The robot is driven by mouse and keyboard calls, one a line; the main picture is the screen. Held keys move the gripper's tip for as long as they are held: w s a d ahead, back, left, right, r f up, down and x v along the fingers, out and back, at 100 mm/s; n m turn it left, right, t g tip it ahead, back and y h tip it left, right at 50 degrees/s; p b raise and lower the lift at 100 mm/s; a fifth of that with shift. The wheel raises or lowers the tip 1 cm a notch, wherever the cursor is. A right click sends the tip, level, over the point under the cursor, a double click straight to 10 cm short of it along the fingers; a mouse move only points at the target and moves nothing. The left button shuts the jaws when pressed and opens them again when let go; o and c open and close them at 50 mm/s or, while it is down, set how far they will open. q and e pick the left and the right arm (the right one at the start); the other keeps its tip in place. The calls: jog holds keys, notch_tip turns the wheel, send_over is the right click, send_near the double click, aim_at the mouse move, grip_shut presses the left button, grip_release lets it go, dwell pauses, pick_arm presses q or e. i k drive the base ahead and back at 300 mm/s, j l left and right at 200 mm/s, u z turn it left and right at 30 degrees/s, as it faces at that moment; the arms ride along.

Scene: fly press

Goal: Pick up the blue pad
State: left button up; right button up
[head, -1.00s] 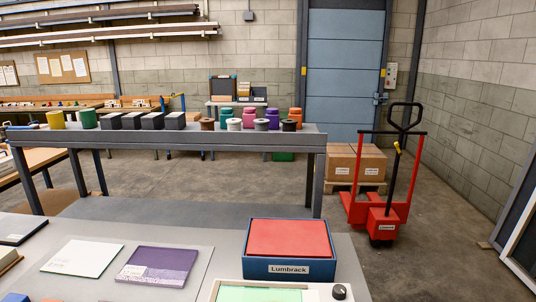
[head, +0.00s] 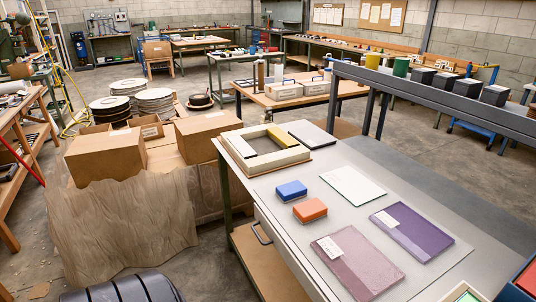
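The blue pad (head: 291,191) is a small blue block with a pale base. It lies flat on the grey worktable (head: 330,167), left of the white sheet. A matching orange pad (head: 310,210) lies just in front of it, close beside it. Nothing covers the blue pad. Neither of my grippers shows in the head view.
Cardboard boxes (head: 107,155) stand left of the table. A raised shelf (head: 440,100) runs behind it at right.

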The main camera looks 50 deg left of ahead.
aim_at(287, 192)
jog(key=u, duration=1.45)
jog(key=z, duration=1.25)
jog(key=u, duration=1.25)
jog(key=j, duration=0.65)
jog(key=i+j, duration=0.1)
jog(key=j, duration=0.55)
jog(key=i+z, duration=0.05)
